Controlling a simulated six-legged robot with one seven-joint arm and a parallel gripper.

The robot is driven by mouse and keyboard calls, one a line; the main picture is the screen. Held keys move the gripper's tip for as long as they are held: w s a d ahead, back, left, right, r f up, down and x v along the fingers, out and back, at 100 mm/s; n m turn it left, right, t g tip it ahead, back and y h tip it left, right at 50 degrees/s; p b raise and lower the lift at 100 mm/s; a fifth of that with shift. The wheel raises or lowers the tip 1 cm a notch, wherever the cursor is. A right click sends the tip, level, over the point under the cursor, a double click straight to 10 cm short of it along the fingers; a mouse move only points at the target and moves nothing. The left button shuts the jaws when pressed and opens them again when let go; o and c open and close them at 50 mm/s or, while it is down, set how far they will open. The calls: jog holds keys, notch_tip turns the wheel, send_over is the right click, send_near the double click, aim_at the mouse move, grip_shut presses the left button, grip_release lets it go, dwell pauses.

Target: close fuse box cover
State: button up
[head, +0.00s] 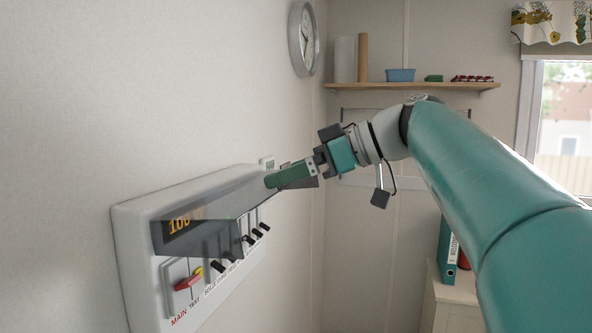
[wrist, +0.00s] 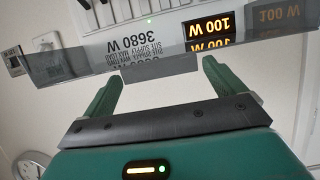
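The white fuse box (head: 140,230) is on the wall at the left in the head view. Its smoky, see-through cover (head: 225,236) is raised and stands out from the box above the switches. In the wrist view the cover (wrist: 70,66) is a dark strip across the picture, with a small tab (wrist: 160,69) in the middle. My gripper (head: 272,181) is at the cover's outer edge in the head view. In the wrist view my gripper (wrist: 165,70) is open, one finger on each side of the tab. Whether the fingers touch the cover is unclear.
The switches and a red-yellow main switch (head: 188,280) are uncovered below the cover. A wall clock (head: 304,38) hangs above. A shelf (head: 415,87) with small items is on the back wall. A cabinet (head: 452,292) with binders stands at lower right.

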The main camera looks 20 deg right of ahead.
jog(key=c, duration=1.1)
jog(key=shift+s+d+f, duration=0.1)
